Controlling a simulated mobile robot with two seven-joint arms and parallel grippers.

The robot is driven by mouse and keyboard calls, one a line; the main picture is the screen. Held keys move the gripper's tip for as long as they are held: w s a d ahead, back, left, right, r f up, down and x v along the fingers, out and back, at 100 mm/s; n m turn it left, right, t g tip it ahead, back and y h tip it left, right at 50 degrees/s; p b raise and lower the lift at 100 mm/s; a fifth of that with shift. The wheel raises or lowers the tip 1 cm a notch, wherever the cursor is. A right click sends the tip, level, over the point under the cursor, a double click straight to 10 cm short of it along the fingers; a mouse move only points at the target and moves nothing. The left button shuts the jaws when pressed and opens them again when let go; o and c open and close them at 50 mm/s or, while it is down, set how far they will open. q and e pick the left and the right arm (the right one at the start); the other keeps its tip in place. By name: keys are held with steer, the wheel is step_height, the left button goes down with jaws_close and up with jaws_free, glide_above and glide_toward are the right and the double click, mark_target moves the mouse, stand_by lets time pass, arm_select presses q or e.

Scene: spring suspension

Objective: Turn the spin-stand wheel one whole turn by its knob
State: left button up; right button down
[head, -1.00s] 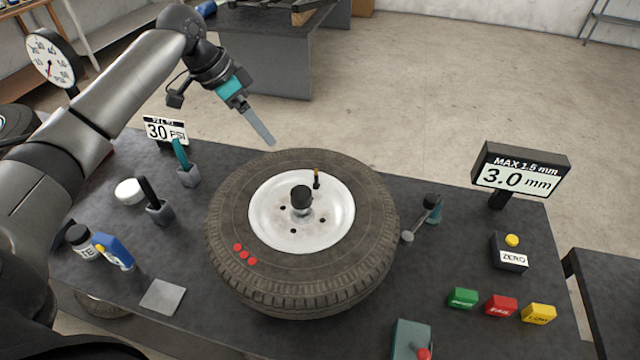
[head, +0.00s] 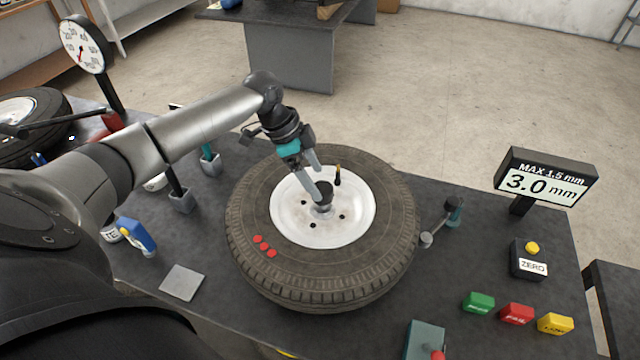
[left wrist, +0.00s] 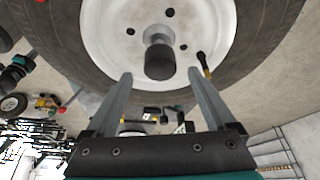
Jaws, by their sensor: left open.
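The wheel lies flat on the bench, with a black tire (head: 257,213) and a white rim (head: 350,225). A black knob (head: 322,188) stands at the rim's centre. It also shows in the left wrist view (left wrist: 160,62), ahead of and between the fingertips. A black and brass valve stem (head: 337,176) stands on the rim behind the knob. Three red dots (head: 264,246) mark the tire's near left side. My left gripper (head: 316,177) is open over the rim, close beside the knob; its fingers (left wrist: 160,78) look apart and empty. I cannot tell whether they touch the knob. My right gripper is not in view.
A display (head: 545,180) reading 3.0 mm stands at right, with a ZERO button box (head: 528,260) below it. Green, red and yellow buttons (head: 516,313) line the front right. A probe arm (head: 440,224) sits close to the tire's right side. A dial gauge (head: 84,44) stands at left.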

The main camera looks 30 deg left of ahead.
mark_target(321, 188)
arm_select(q)
steer(key=shift+x, duration=1.75)
jaws_close()
